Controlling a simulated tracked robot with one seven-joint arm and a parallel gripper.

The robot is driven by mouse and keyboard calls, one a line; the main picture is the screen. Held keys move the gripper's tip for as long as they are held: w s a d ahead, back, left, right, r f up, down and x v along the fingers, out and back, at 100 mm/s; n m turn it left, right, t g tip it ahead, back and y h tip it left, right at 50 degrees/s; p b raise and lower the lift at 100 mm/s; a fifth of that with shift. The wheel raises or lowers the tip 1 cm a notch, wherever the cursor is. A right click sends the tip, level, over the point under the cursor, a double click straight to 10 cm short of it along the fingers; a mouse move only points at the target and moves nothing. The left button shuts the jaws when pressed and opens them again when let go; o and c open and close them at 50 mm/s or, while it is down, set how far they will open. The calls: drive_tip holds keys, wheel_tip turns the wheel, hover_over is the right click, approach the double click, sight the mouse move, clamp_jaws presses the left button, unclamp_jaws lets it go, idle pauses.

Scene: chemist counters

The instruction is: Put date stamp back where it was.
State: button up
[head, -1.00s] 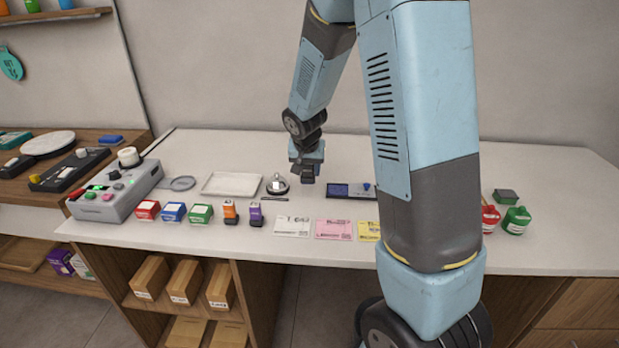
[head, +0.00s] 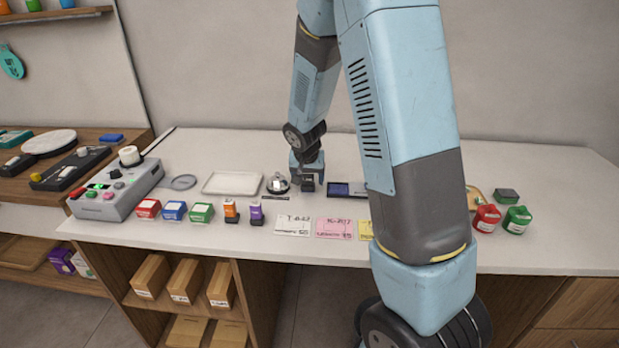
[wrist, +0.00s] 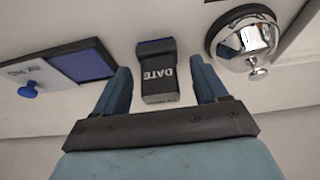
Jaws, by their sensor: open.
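The date stamp (wrist: 159,88) is dark, with a blue end and DATE in white letters on its side. In the wrist view it sits between the two blue fingers of my gripper (wrist: 159,66), with a gap on each side. My gripper is open. In the head view my gripper (head: 308,184) is low over the counter, just right of the silver bell. There the stamp is hard to tell apart from the fingers. Whether the stamp's base rests fully on the counter is not clear.
The silver bell (head: 278,184) stands close beside my gripper on one side, and a dark blue pad unit (head: 340,189) on the other. A white tray (head: 233,183), several coloured stamps and paper slips (head: 334,228) lie nearby. Red and green items (head: 487,218) stand at the right.

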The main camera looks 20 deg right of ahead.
drive_tip(key=shift+r, duration=0.1)
drive_tip(key=s+r+n+t, duration=0.1)
drive_tip(key=s+r, duration=0.7)
drive_tip(key=r, duration=0.3)
drive_tip(key=s+r+n, duration=0.1)
drive_tip(key=s+r, duration=0.8)
drive_tip(key=r, duration=0.2)
drive_tip(key=s+r+n+y, duration=0.1)
drive_tip(key=s+r, duration=0.3)
drive_tip(key=s, duration=1)
drive_tip(key=shift+d+n+t+y, duration=0.25)
drive_tip(key=shift+n+t+y, duration=0.05)
drive_tip(key=shift+n, duration=0.5)
